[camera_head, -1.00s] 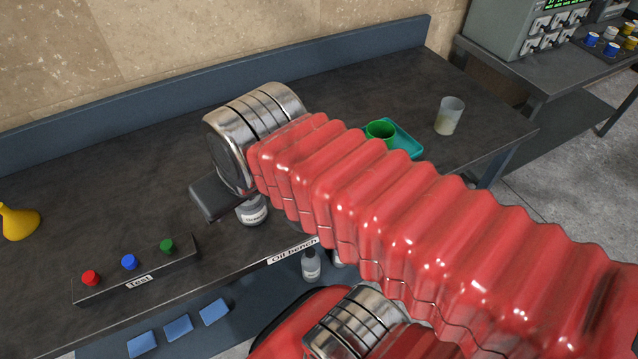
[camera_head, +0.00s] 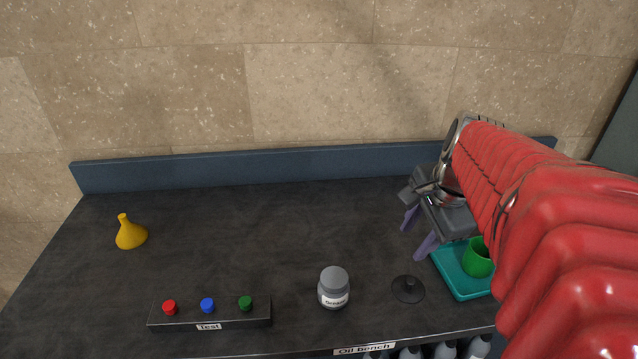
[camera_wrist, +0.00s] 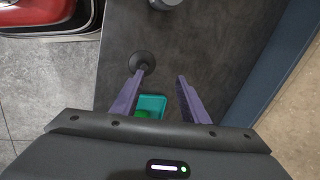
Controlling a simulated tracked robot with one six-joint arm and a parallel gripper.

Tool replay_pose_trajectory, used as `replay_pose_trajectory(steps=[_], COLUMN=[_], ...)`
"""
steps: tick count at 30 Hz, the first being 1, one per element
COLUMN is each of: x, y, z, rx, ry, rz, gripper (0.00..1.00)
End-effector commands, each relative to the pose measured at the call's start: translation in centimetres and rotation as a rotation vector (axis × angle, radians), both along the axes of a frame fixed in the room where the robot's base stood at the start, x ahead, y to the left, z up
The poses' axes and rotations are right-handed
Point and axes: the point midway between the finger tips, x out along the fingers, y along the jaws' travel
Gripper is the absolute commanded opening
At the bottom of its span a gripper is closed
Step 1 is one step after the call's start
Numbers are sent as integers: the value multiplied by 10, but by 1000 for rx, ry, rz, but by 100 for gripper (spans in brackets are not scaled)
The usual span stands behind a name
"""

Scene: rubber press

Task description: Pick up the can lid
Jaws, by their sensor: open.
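The can lid, a dark round disc with a small raised knob (camera_head: 408,290), lies on the black bench top near its front edge, right of the grease jar. It also shows in the wrist view (camera_wrist: 142,62), just beyond the left fingertip. My gripper (camera_head: 416,230) has purple fingers that are apart, with nothing between them. In the head view it hangs above the bench, further back than the lid and beside the teal tray. In the wrist view the open fingers (camera_wrist: 161,80) point down the bench, with the lid slightly left of the gap between them.
A grey grease jar (camera_head: 333,290) stands left of the lid. A teal tray (camera_head: 449,276) with a green cup (camera_head: 477,258) is to the right. The bench's back middle is clear.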

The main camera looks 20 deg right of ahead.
Motion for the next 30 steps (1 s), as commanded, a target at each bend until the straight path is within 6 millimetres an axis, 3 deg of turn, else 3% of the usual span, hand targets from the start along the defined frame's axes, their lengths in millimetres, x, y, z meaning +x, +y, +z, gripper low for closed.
replay_pose_trajectory(steps=[9,13,18,30], x=[-31,-40,-44,-43], y=[-48,-61,-67,-66], z=[-19,-22,-23,-26], rx=[332,432,488,490], ry=[42,48,50,51], rz=[-515,-660,-740,-739], gripper=[40,40,40,40])
